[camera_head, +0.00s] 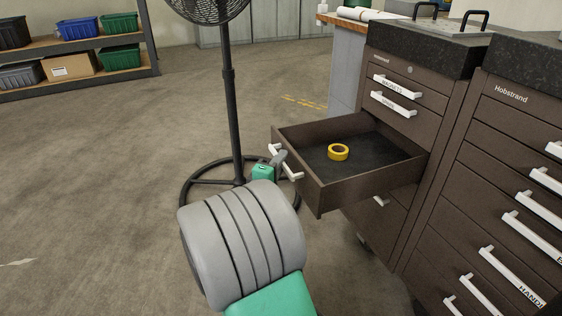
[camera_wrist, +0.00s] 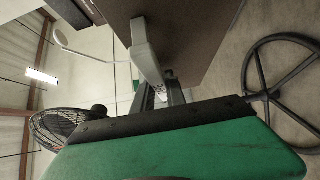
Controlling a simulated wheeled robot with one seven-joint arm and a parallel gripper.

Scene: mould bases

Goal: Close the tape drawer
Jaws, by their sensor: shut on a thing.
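The tape drawer (camera_head: 322,190) is pulled well out of the brown cabinet. A yellow roll of tape (camera_head: 339,152) lies on its dark floor. The drawer's pale bar handle (camera_head: 293,174) is on its front, at the left. My gripper (camera_head: 279,159) is at this handle, partly hidden behind my grey and green arm. In the wrist view, my gripper (camera_wrist: 160,92) is shut on the handle (camera_wrist: 144,48), with the brown drawer front (camera_wrist: 195,35) just beyond it.
A black pedestal fan (camera_head: 230,100) stands left of the drawer, its round base close to my arm. Other drawers above and below are shut. A second cabinet (camera_head: 490,160) stands at the right. A shelf with bins (camera_head: 75,45) is far left.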

